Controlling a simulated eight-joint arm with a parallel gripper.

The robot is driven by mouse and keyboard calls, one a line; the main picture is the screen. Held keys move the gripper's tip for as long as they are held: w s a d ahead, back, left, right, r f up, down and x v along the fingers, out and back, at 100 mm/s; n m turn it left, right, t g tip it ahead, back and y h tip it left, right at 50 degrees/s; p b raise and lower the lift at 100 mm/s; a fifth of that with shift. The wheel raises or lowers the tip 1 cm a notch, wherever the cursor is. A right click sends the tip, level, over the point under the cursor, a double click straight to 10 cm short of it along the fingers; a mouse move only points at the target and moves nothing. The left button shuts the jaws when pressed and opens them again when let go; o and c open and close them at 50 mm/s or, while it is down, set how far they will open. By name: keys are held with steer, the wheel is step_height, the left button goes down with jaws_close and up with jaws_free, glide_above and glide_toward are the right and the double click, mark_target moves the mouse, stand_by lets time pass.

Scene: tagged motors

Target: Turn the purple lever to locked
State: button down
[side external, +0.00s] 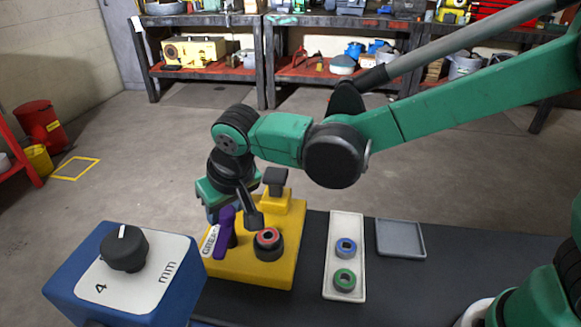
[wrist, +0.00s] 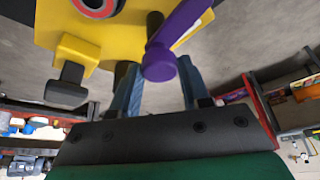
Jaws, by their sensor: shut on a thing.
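The purple lever (side external: 225,231) stands on the left side of the yellow fixture (side external: 270,272), beside a white label plate (side external: 209,241) whose lettering is too small to read. In the wrist view the lever (wrist: 180,32) runs from its rounded end, near my fingers, toward the upper right. My gripper (wrist: 160,90) has its two blue fingers on either side of the lever's rounded end and is shut on it. In the side view my gripper (side external: 222,212) is partly hidden behind my own wrist parts and the lever.
The fixture also bears a black part with a red ring (side external: 268,240) and a black-topped yellow block (side external: 275,186). A blue box with a black knob (side external: 124,248) stands at the front left. A white tray (side external: 344,222) holds blue and green ringed parts. A grey tray (side external: 400,239) is empty.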

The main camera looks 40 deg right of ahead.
steer(key=n, duration=0.2)
steer(key=n+y, duration=0.1)
steer(key=n, duration=0.1)
steer(key=shift+w+d+y, duration=0.1)
steer(key=shift+d+y, duration=0.05)
steer(key=shift+y, duration=0.15)
steer(key=n, duration=0.2)
steer(key=n+g+y, duration=0.1)
steer(key=n, duration=0.2)
steer(key=shift+w+d+g, duration=0.1)
steer(key=shift+g, duration=0.2)
steer(key=n, duration=0.2)
steer(key=n+g+y, duration=0.1)
steer(key=n, duration=0.1)
steer(key=shift+w+g, duration=0.1)
steer(key=shift+g, duration=0.2)
steer(key=shift+n+g, duration=0.6)
steer(key=shift+n, duration=1.1)
steer(key=shift+c, duration=2.1)
jaws_free()
